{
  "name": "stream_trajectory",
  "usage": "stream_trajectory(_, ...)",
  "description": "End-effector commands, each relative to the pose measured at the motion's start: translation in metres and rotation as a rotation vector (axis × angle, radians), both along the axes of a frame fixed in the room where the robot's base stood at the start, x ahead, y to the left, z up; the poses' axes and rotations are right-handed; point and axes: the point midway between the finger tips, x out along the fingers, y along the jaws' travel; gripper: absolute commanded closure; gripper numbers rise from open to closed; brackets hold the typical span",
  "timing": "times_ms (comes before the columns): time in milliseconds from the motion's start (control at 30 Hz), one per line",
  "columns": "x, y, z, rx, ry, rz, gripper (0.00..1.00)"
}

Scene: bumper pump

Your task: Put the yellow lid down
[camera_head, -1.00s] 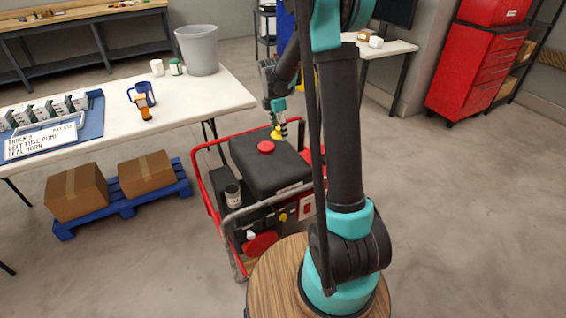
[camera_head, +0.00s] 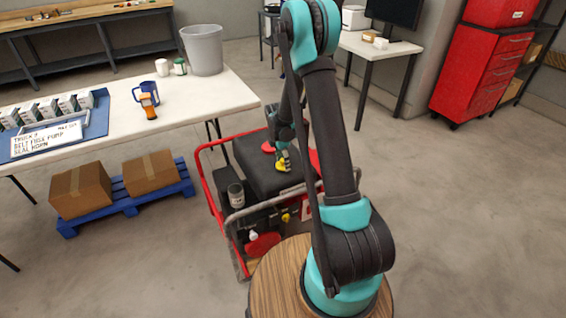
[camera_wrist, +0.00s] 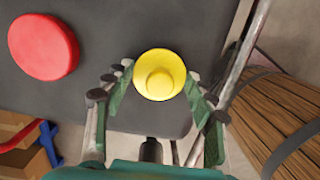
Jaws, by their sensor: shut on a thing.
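The yellow lid (camera_head: 282,165) is round with a raised knob and sits between the fingers of my gripper (camera_head: 283,158), low over the dark top of the generator (camera_head: 262,182). In the wrist view the yellow lid (camera_wrist: 160,75) is between the two green finger pads of my gripper (camera_wrist: 157,98), which is shut on it. Whether the lid touches the generator top is hard to tell. A red cap (camera_wrist: 43,46) is on the same dark top, left of the lid; it also shows in the head view (camera_head: 268,147).
The generator has a red tube frame (camera_head: 207,185) and a grey bar around it. A clear jar (camera_head: 236,195) stands at its left side. A white table (camera_head: 190,98) with a grey bin (camera_head: 204,50) is behind left. Boxes on a blue pallet (camera_head: 125,200) lie left.

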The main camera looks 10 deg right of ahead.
Motion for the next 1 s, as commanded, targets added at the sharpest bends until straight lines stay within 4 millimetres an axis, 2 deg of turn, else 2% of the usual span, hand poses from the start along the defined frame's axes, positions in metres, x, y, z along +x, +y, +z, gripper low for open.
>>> stream_trajectory(367, -0.0001, 0.0, -0.0063, 0.0, 0.0, 0.0, 0.64)
stream_trajectory(400, 0.0, 0.0, -0.0069, 0.0, 0.0, 0.0, 0.43)
stream_trajectory(567, -0.0001, 0.0, -0.0064, 0.0, 0.0, 0.0, 0.24)
stream_trajectory(867, -0.0002, -0.0001, -0.0057, 0.0, 0.0, 0.0, 0.24)
stream_trajectory(1000, -0.0005, 0.0006, 0.002, 0.0, 0.0, 0.0, 0.24)
